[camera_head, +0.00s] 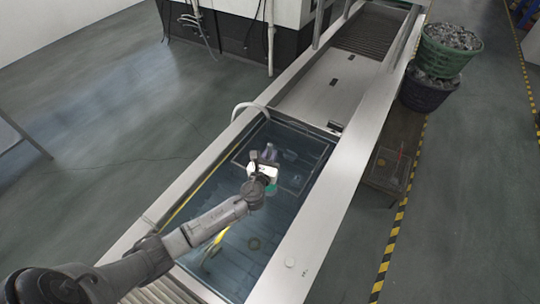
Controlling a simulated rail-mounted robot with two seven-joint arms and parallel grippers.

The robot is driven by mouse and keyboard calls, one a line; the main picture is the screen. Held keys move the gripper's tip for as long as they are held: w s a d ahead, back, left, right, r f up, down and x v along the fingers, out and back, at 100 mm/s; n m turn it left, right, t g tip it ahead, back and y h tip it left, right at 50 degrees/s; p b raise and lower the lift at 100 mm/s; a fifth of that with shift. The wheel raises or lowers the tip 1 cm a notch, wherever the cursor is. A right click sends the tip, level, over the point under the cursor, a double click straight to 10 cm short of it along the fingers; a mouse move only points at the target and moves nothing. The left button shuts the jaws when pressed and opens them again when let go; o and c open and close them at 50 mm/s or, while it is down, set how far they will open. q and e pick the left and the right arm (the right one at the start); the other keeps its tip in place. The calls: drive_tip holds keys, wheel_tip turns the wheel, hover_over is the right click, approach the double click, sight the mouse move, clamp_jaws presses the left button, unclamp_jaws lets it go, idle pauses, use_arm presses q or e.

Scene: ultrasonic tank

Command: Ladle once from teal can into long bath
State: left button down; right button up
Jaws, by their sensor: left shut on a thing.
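The long bath (200,180) is a sunken tank of clear bluish liquid with a pale metal rim, running diagonally through the middle of the picture. My left arm reaches in from the lower left, and my left gripper (266,160) is over the bath's middle. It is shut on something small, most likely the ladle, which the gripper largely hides. A small teal patch (271,188) shows just below the gripper's white body. It may be part of the teal can, but I cannot tell. My right gripper is not in view.
A yellow object (215,247) and a small dark ring show in the bath's near part. A curved pale pipe (250,107) stands at its far left corner. Green (447,50) and dark (424,90) baskets of grey pieces stand at the right. Open floor lies on both sides.

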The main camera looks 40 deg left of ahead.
use_arm(q)
wheel_tip(320, 180, down, 3)
drive_tip(key=b, duration=0.2)
drive_tip(key=shift+f+b, duration=0.2)
drive_tip(key=shift+b, duration=0.1)
drive_tip(key=w+d+f+m, duration=0.2)
drive_tip(key=d+m, duration=0.2)
drive_tip(key=d, duration=0.1)
drive_tip(key=w+d+f+m, duration=0.2)
drive_tip(key=d+m, duration=0.3)
drive_tip(key=d, duration=0.1)
drive_tip(key=d+f+m+b, duration=0.1)
drive_tip(key=f+m, duration=0.1)
drive_tip(key=f, duration=0.1)
drive_tip(key=w+d+f+m+b, duration=0.1)
drive_tip(key=f+m, duration=0.2)
drive_tip(key=w+d+f+m+b, duration=0.1)
drive_tip(key=d+f+m, duration=0.1)
drive_tip(key=f+m, duration=0.1)
drive_tip(key=shift+d+f, duration=0.1)
drive_tip(key=shift+f, duration=0.35)
drive_tip(key=shift+f+m+b, duration=0.9)
drive_tip(key=shift+f+m, duration=0.3)
drive_tip(key=shift+f, duration=0.25)
drive_tip(key=shift+f+m, duration=0.3)
